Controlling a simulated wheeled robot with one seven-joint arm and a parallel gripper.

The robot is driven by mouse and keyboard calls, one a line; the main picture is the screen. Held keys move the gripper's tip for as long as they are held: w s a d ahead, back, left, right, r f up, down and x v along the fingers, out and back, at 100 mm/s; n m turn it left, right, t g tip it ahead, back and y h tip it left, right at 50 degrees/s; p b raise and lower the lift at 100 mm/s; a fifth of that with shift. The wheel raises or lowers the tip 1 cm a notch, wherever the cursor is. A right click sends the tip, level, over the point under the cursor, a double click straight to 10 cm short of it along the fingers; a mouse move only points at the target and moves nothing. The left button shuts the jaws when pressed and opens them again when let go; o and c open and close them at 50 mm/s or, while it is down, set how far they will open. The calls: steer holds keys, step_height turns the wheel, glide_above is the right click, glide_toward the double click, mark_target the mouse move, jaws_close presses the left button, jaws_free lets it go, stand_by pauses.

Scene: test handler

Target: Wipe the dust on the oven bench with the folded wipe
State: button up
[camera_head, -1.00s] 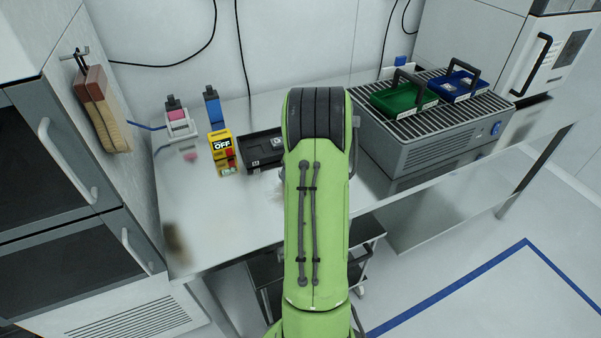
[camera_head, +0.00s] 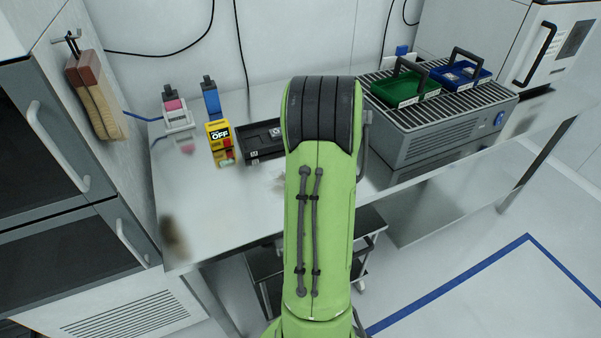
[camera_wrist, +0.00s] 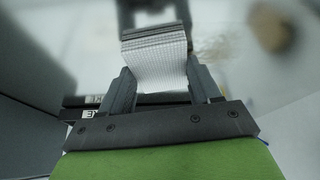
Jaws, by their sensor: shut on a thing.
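My gripper (camera_wrist: 161,78) is shut on the folded wipe (camera_wrist: 160,65), a white ribbed pad between its two fingers. In the wrist view the wipe hangs over the shiny bench; whether it touches the surface I cannot tell. A faint brownish dust patch (camera_wrist: 215,47) lies just right of the wipe. In the head view the dust (camera_head: 279,184) shows beside my green arm on the steel oven bench (camera_head: 225,210). My arm hides the gripper and wipe there.
A grilled unit (camera_head: 430,135) with green (camera_head: 405,88) and blue (camera_head: 462,80) bins is right. A brush (camera_head: 95,95) hangs left. The bench's front left is clear.

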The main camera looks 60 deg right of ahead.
steer(key=shift+w+a, duration=0.2)
steer(key=shift+w, duration=0.35)
steer(key=shift+w+d+r+p, duration=0.1)
steer(key=shift+w+p, duration=0.35)
steer(key=shift+w, duration=0.95)
steer(key=shift+s+f+b, duration=0.2)
steer(key=shift+s+b, duration=0.35)
steer(key=shift+s, duration=0.45)
steer(key=shift+s+r, duration=0.15)
steer(key=shift+s, duration=0.95)
steer(key=shift+w, duration=2.1)
steer(key=shift+s+b, duration=0.3)
steer(key=shift+s, duration=0.9)
